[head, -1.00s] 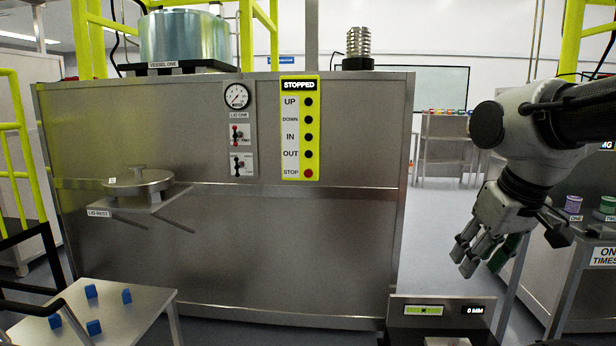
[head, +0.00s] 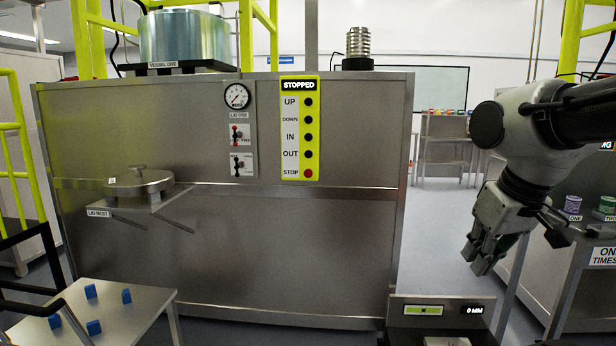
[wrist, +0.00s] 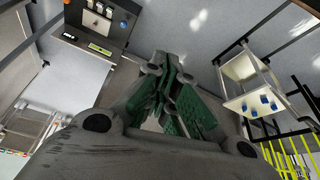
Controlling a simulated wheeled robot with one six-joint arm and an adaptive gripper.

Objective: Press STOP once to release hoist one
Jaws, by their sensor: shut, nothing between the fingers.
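A yellow hoist control panel (head: 300,128) is fixed to the steel cabinet front, with black buttons beside UP, DOWN, IN and OUT. My gripper (head: 475,266) hangs at the right, pointing down, well apart from the panel. It is shut and empty. In the wrist view my gripper (wrist: 172,65) shows its green-padded fingers together above the floor. The panel is not seen in the wrist view.
A round lid (head: 138,184) rests on the LID REST shelf. A gauge (head: 236,96) and two switches are left of the panel. A low table (head: 135,322) with blue blocks is at front left. A box reading 0 MM (head: 440,318) stands at front right.

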